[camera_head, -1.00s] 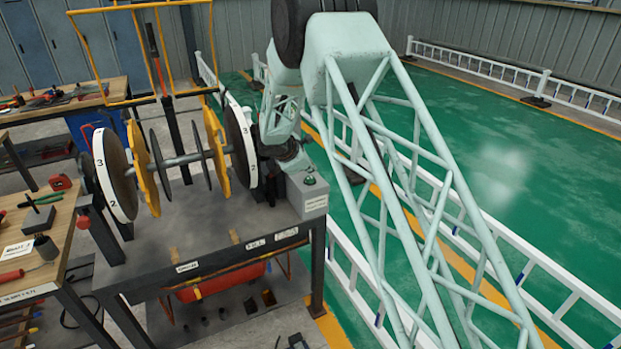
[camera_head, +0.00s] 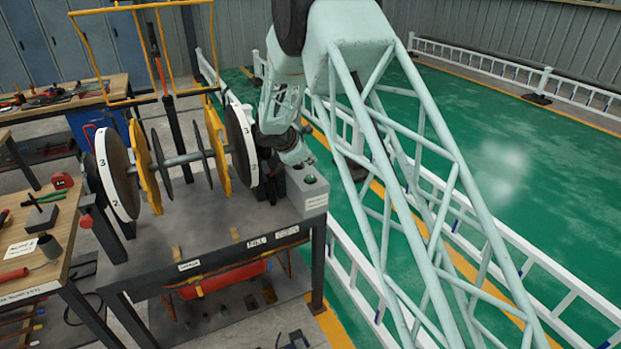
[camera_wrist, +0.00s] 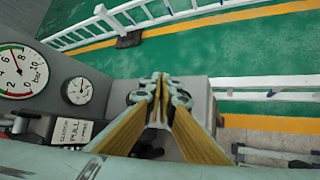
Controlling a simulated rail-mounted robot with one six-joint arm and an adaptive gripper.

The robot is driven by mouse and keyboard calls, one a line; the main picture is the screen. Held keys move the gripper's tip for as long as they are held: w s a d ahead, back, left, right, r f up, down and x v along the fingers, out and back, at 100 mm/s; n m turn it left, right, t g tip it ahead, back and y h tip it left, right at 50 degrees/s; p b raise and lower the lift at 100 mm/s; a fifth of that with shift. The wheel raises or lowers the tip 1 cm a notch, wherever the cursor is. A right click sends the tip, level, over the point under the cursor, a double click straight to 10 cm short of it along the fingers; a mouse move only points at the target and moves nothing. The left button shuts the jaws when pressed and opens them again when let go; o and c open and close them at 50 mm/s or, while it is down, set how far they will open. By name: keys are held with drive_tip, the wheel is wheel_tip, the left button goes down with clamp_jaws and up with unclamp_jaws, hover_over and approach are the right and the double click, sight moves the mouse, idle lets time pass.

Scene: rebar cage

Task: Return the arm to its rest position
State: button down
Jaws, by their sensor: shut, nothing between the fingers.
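My pale green lattice arm (camera_head: 420,170) runs from the lower right up to a large joint at the top of the head view. Its forearm (camera_head: 280,100) hangs down from there to the right end of the bench. In the wrist view my gripper (camera_wrist: 160,82) is shut, its two yellow-sided fingers meeting at the tips with nothing between them. In the head view the gripper is dark and small, low beside the right-hand wheel and the grey box, and partly hidden.
A shaft with numbered wheels (camera_head: 118,175) and yellow discs stands on the grey bench (camera_head: 200,230). A grey box (camera_head: 308,190) sits at its right corner. Gauges (camera_wrist: 18,70) show close by in the wrist view. White railings (camera_head: 480,60) border the open green floor.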

idle(0.3)
drive_tip(key=s+d+r+m+g+h, duration=0.15)
drive_tip(key=s+d+r+m, duration=0.75)
drive_tip(key=s+d+r, duration=1.25)
drive_tip(key=s+d+r+m+g, duration=0.2)
drive_tip(key=s+d+r+m, duration=0.1)
drive_tip(key=s+d+r, duration=0.45)
drive_tip(key=s+d+r+m+y, duration=0.1)
drive_tip(key=s+m, duration=0.1)
drive_tip(key=s, duration=0.6)
drive_tip(key=s+d+r+m+y+b, duration=0.1)
drive_tip(key=s+r+m, duration=0.1)
drive_tip(key=s, duration=0.7)
drive_tip(key=s+d+r+m+y, duration=0.1)
drive_tip(key=s+d+m, duration=0.1)
drive_tip(key=s, duration=0.6)
drive_tip(key=s+a+f+m+y, duration=0.1)
drive_tip(key=s+a+m, duration=0.1)
drive_tip(key=s, duration=0.8)
drive_tip(key=s+a+f+m+y, duration=0.1)
drive_tip(key=s+f+m, duration=0.1)
drive_tip(key=s, duration=0.9)
drive_tip(key=shift+a+f+g+b, duration=0.2)
drive_tip(key=shift+a+g+b, duration=0.15)
drive_tip(key=shift+g, duration=0.1)
drive_tip(key=c, duration=3.4)
unclamp_jaws()
